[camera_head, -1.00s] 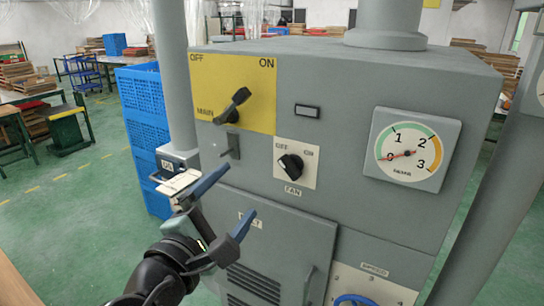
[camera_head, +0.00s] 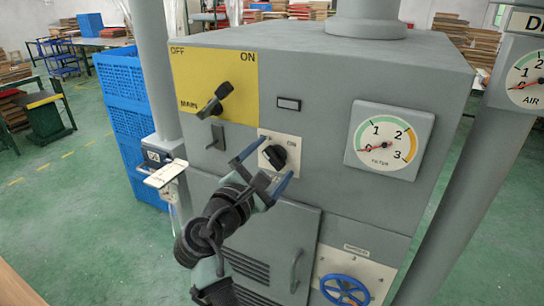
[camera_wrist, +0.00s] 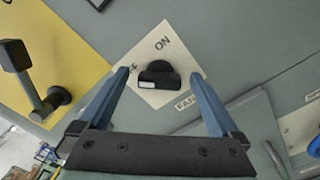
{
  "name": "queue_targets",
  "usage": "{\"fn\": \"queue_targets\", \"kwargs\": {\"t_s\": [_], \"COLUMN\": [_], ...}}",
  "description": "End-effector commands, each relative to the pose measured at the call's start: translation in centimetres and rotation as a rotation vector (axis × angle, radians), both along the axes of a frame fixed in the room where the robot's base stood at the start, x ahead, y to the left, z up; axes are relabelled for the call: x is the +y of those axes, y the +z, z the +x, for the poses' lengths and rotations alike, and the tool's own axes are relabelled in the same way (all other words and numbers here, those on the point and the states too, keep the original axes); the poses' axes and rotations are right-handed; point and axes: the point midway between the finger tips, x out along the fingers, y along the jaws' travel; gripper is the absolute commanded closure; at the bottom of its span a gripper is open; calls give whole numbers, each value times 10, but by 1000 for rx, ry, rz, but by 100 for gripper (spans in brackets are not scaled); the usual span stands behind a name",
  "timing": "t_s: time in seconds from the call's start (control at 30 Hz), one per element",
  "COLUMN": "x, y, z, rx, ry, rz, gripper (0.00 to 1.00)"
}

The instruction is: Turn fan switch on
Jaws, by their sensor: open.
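The fan switch (camera_head: 275,156) is a black rotary knob on a small cream plate (camera_head: 293,142) on the grey cabinet's front. In the head view its "ON" label shows at right, and the "OFF" side is mostly hidden by my gripper. My gripper (camera_head: 265,172) is open, its two blue fingers on either side of the knob in the picture. In the wrist view the knob (camera_wrist: 158,76) lies between and beyond the fingertips of my gripper (camera_wrist: 163,82). The knob's white mark faces lower left there, toward the OFF side. I see no clear contact.
The main switch lever (camera_head: 216,98) on its yellow panel (camera_head: 240,75) is up and left of the fan switch. A small lever (camera_head: 216,137) sits below it. The filter gauge (camera_head: 389,140) is at right. A blue handwheel (camera_head: 345,290) is below. Blue crates (camera_head: 120,90) stand behind at left.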

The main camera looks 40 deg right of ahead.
Motion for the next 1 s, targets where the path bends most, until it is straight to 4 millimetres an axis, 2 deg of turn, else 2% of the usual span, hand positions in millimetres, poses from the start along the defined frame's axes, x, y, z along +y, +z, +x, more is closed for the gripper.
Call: {"fn": "queue_targets", "kwargs": {"t_s": [0.37, 0.83, 1.0], "x": [-5, -4, -4], "y": [-1, -1, -1], "z": [2, 2, 2], "rx": [0, 1, -8], "ry": [-1, 0, 0], "rz": [1, 1, 5], "gripper": [3, 87, 87]}}
